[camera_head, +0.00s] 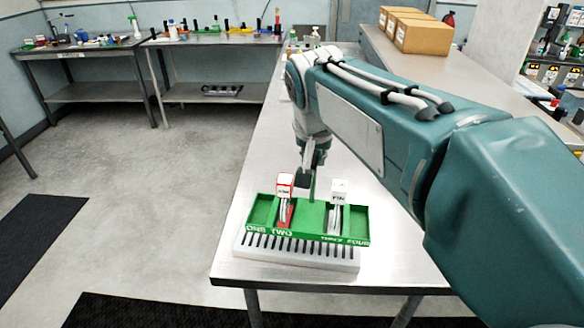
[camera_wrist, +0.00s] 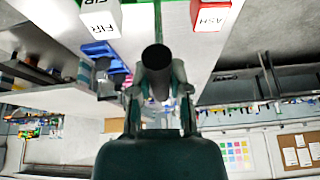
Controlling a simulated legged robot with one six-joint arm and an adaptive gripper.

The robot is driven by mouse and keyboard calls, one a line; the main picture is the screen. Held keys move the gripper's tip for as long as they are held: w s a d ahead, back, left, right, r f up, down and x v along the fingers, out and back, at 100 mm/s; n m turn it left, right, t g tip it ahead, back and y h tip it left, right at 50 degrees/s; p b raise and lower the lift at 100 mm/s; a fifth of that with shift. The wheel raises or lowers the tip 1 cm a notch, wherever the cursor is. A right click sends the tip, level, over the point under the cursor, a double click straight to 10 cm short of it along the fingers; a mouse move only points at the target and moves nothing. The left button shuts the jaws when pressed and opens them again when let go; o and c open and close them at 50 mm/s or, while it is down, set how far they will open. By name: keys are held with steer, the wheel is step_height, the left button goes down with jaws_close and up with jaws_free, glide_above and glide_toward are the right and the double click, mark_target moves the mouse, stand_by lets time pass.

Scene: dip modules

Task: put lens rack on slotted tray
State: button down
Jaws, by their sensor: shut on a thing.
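The lens rack, taken as the green compartmented tray (camera_head: 315,220) marked ONE, TWO and further labels, is over the white slotted tray (camera_head: 300,257) on the metal table. I cannot tell whether they touch. A red-and-white ASH block (camera_head: 285,184) stands in compartment two; it also shows in the wrist view (camera_wrist: 212,15). A white FIR block (camera_head: 339,189) stands right of the middle; it also shows in the wrist view (camera_wrist: 98,32). My gripper (camera_head: 308,184) is at the rack's middle, shut on a dark round post (camera_wrist: 156,58), apparently the rack's handle.
Cardboard boxes (camera_head: 423,36) stand on the counter at the back right. Side tables (camera_head: 75,45) with small items are at the far left. Dark mats (camera_head: 35,235) lie on the floor.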

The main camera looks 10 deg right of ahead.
mark_target(311, 191)
steer(key=shift+w+a+f, duration=0.25)
steer(key=shift+w+f, duration=0.3)
steer(key=shift+f, duration=0.7)
steer(key=shift+w+a+f, duration=0.3)
steer(key=shift+w+f, duration=0.3)
steer(key=shift+f, duration=0.6)
steer(key=shift+w+a+f, duration=0.25)
steer(key=shift+w+f, duration=0.3)
steer(key=shift+f, duration=0.7)
steer(key=c, duration=0.6)
jaws_free()
